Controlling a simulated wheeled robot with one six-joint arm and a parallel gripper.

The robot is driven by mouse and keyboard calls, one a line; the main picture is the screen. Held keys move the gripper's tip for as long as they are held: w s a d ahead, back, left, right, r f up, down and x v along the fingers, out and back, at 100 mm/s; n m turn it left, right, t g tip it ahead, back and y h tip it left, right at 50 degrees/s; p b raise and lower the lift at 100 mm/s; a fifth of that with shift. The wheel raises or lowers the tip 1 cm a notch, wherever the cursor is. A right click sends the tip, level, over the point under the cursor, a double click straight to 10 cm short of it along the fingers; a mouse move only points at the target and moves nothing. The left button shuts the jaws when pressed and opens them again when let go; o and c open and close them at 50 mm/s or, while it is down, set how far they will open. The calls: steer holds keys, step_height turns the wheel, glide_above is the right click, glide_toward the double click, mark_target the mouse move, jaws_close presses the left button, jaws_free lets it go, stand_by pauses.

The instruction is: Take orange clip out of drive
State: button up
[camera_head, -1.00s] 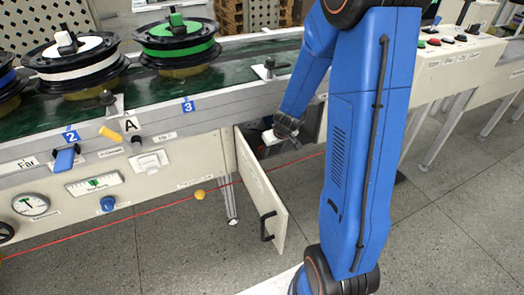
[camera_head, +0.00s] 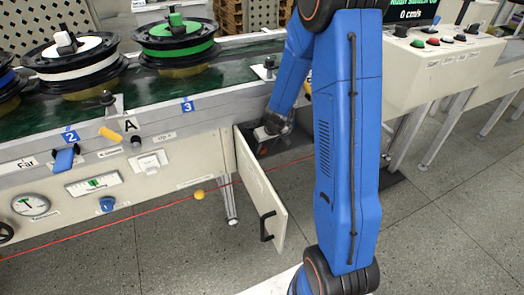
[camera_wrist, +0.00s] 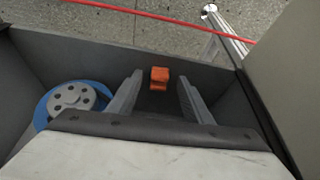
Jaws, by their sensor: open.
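The orange clip (camera_wrist: 160,78) is a small block in the wrist view, inside the dark compartment of the drive (camera_wrist: 60,60). My gripper (camera_wrist: 155,88) is open, with one finger on each side of the clip as seen from the wrist. I cannot tell how far below the fingertips the clip lies. A blue-rimmed wheel with a grey hub (camera_wrist: 72,100) sits in the compartment to the left of my fingers. In the head view my gripper (camera_head: 262,140) reaches into the opening behind the open door (camera_head: 259,190), and my arm hides much of it.
The door with its black handle (camera_head: 267,226) stands open in front of the compartment. A red line (camera_wrist: 150,12) runs across outside it. Spools, including a green one (camera_head: 176,42), stand on the conveyor above. A button console (camera_head: 440,50) is at right.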

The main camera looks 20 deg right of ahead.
steer(key=shift+x, duration=0.85)
steer(key=c, duration=1.1)
steer(key=shift+s+r, duration=0.1)
